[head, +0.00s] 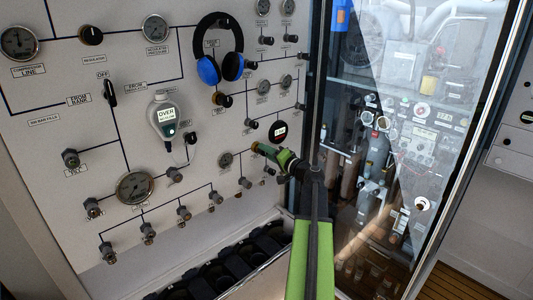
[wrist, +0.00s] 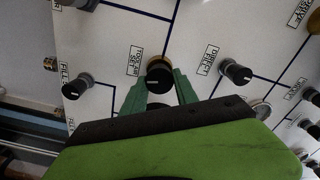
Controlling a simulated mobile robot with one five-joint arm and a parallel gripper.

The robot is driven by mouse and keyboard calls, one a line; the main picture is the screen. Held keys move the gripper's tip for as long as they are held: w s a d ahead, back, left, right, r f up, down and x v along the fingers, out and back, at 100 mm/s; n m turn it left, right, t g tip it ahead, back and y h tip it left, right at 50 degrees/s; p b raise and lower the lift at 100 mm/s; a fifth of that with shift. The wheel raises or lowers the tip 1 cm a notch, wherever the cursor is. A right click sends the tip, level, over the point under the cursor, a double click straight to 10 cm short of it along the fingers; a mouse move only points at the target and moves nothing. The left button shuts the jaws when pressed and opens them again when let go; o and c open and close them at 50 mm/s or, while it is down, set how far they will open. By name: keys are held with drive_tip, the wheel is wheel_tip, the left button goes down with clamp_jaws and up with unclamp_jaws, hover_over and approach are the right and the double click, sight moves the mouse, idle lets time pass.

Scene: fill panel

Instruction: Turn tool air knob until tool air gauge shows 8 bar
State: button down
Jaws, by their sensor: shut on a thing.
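The knob labelled "tool air set" (wrist: 158,73) is dark with a white pointer line and sits between my gripper's green fingers (wrist: 160,88) in the wrist view. My gripper (head: 266,152) is shut on it at the lower right of the panel in the head view, where the fingers largely cover the knob.
Another dark knob (wrist: 235,73) sits right of the held one in the wrist view. Blue headphones (head: 220,62) hang above on the panel. A handheld meter (head: 166,114) with a cable hangs to the left. A glass door (head: 375,220) stands close on the right.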

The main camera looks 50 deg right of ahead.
drive_tip(key=c, duration=1)
unclamp_jaws()
drive_tip(key=s+a, duration=0.1)
drive_tip(key=s, duration=1.6)
drive_tip(key=shift+s+a, duration=0.15)
drive_tip(key=shift+s, duration=0.05)
idle(0.4)
